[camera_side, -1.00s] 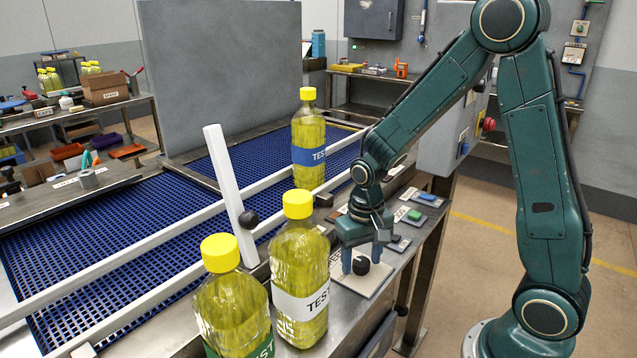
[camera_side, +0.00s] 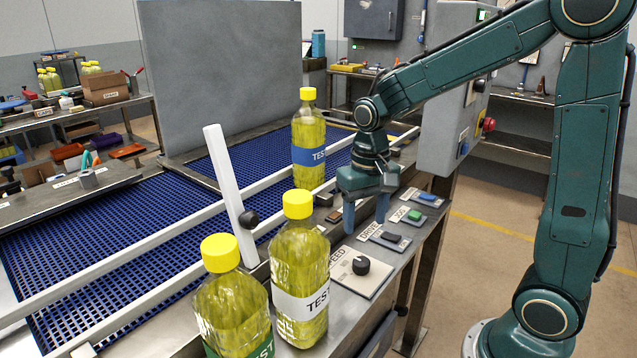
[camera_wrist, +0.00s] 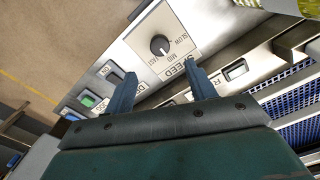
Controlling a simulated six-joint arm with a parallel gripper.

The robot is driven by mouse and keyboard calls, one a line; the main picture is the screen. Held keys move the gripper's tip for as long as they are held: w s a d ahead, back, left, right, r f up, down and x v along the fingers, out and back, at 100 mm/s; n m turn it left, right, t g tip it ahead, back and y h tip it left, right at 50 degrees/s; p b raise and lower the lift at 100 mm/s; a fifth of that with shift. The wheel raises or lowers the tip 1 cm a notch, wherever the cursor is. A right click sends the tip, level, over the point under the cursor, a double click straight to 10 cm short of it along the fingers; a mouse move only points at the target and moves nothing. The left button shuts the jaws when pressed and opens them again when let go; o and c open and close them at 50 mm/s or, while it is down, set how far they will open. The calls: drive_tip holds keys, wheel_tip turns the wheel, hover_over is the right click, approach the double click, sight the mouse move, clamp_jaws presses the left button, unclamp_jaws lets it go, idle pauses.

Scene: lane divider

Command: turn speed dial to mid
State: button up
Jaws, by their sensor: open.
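The speed dial is a round black knob (camera_side: 361,265) on a pale plate (camera_side: 372,283) marked SPEED, at the near end of the control panel. It also shows in the wrist view (camera_wrist: 160,45), with SLOW, MID and FAST printed around its lower and right side. A light mark on the knob points down towards the lettering, seemingly near MID, but the picture is too small to be sure. My gripper (camera_side: 365,227) is open and empty, above the panel and behind the dial in the side view. Its fingers (camera_wrist: 160,69) are apart and clear of the knob.
Beyond the dial lie the DRIVE switch (camera_side: 390,237), a green button (camera_side: 414,215) and a blue button (camera_side: 428,197). Yellow-capped bottles (camera_side: 300,270) stand left of the panel. A white divider bar (camera_side: 230,195) with a black knob (camera_side: 249,218) crosses the conveyor.

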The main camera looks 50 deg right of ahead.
drive_tip(key=shift+r, duration=1.7)
drive_tip(key=shift+s+r, duration=0.1)
drive_tip(key=s+a+r+n+t, duration=0.2)
drive_tip(key=s+r, duration=0.1)
drive_tip(key=s, duration=0.4)
drive_tip(key=s+a+r+n+t, duration=0.2)
drive_tip(key=s+r+n+t, duration=0.1)
drive_tip(key=s, duration=0.4)
drive_tip(key=shift+s+t, duration=0.2)
drive_tip(key=shift+t, duration=0.1)
